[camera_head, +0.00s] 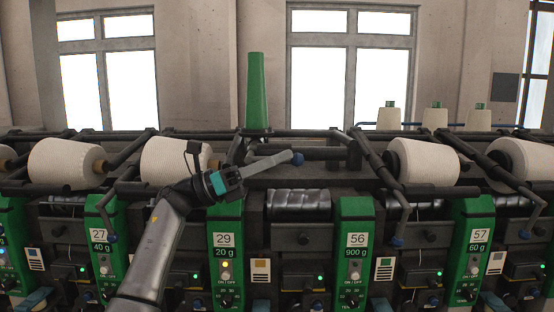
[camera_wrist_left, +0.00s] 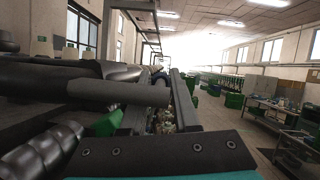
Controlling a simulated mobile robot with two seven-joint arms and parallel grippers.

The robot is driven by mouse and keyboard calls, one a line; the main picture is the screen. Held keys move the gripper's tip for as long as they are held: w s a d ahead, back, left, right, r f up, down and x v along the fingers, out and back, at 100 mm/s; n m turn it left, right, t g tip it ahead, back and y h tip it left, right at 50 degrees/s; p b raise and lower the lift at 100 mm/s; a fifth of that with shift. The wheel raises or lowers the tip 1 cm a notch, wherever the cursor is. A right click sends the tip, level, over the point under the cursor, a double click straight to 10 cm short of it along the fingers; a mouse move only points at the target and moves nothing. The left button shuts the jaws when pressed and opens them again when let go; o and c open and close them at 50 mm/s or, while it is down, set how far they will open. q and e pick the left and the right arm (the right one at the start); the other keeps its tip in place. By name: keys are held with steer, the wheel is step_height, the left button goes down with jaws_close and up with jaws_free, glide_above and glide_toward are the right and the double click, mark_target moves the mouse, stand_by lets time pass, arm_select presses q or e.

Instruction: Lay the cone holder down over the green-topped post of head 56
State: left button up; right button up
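The cone holder's grey bar (camera_head: 268,163) is raised, lying nearly level across the machine top, with a blue knob (camera_head: 297,158) at its right end. A tall green cone tube (camera_head: 257,90) stands upright behind it, bare of yarn. My left gripper (camera_head: 238,173), dark with teal parts, is at the bar's left end. Whether its fingers grip the bar is hidden. Head 56's green post (camera_head: 357,240) stands to the right and lower, its label reading 56. In the left wrist view, a grey tube (camera_wrist_left: 120,92) and a dark bar (camera_wrist_left: 185,105) lie ahead. My right gripper is not in view.
White yarn cones lie at the neighbouring heads, one (camera_head: 423,162) at right and one (camera_head: 178,160) behind my left wrist. A lowered arm with a blue knob (camera_head: 398,240) hangs right of post 56. A shiny dark roller (camera_head: 298,205) lies left of post 56.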

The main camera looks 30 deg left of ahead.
arm_select(q)
jaws_close()
steer(key=shift+f, duration=0.2)
stand_by(0.7)
steer(key=shift+f+y, duration=0.2)
steer(key=shift+y, duration=0.2)
steer(key=shift+s+a+f+g+y+p, duration=0.1)
steer(key=shift+f+g+y+p, duration=0.3)
steer(key=shift+g+y, duration=0.35)
steer(key=s+a+f+m+g+y+p, duration=0.1)
steer(key=a+f+g+y+p, duration=0.3)
steer(key=y+p, duration=0.9)
steer(key=shift+s+g+p, duration=0.55)
steer(key=shift+g+p, duration=0.1)
steer(key=shift+g, duration=0.8)
steer(key=shift+a+f, duration=0.1)
steer(key=shift+a, duration=0.05)
